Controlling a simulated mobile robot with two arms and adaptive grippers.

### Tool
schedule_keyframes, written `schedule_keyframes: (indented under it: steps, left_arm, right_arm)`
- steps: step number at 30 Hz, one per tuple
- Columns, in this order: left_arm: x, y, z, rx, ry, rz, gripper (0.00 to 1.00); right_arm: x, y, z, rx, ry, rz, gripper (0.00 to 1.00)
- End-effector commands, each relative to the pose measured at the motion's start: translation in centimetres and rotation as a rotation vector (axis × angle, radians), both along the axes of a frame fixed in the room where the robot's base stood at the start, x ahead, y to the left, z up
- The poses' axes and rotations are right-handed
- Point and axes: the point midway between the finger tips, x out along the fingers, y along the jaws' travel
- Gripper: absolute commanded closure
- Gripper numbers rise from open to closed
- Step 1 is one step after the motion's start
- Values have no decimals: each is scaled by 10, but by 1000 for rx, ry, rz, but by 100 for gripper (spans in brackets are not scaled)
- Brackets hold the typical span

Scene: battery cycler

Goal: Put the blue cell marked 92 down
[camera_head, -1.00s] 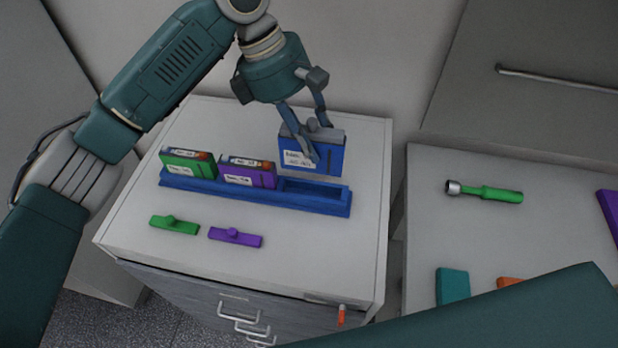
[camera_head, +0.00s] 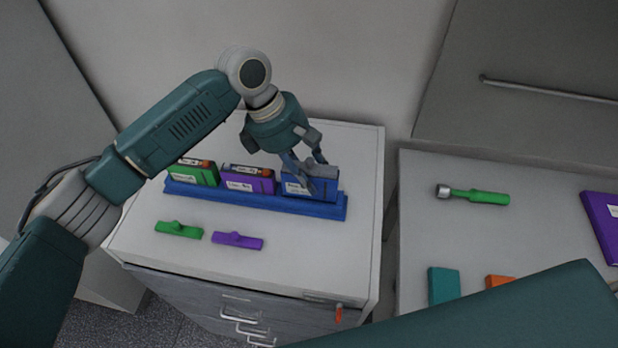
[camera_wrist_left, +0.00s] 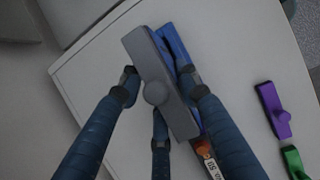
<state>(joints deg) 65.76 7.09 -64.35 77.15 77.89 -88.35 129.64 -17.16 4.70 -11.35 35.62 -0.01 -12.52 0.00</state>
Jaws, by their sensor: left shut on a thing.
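The blue cell (camera_head: 306,186) with a grey top sits in or just over the right end of the blue rack (camera_head: 262,203); whether it is fully seated I cannot tell. My left gripper (camera_head: 312,174) is shut on the cell from above. In the left wrist view the cell's grey top with its round knob (camera_wrist_left: 155,92) lies between my fingers, and they hide part of it. The number on the label is too small to read. My right gripper is not in view.
A green cell (camera_head: 200,175) and a purple cell (camera_head: 247,180) stand in the rack's other slots. A green bar (camera_head: 179,231) and a purple bar (camera_head: 237,241) lie in front. A green-handled tool (camera_head: 475,196), a teal block (camera_head: 444,286) and a purple object (camera_head: 603,222) lie on the right-hand surface.

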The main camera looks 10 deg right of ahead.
Motion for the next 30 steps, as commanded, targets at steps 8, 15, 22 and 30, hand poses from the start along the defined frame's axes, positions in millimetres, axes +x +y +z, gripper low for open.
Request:
schedule_keyframes:
  steps: [8,15,22,30]
  left_arm:
    - [-8,8,-23,36,27,1,49]
    - [-7,7,-19,31,23,-1,49]
    - [-2,15,4,27,20,0,49]
    - [6,35,58,27,19,0,49]
  right_arm:
    - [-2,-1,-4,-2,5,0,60]
    - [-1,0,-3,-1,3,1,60]
    - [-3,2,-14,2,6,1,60]
    - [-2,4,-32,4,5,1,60]
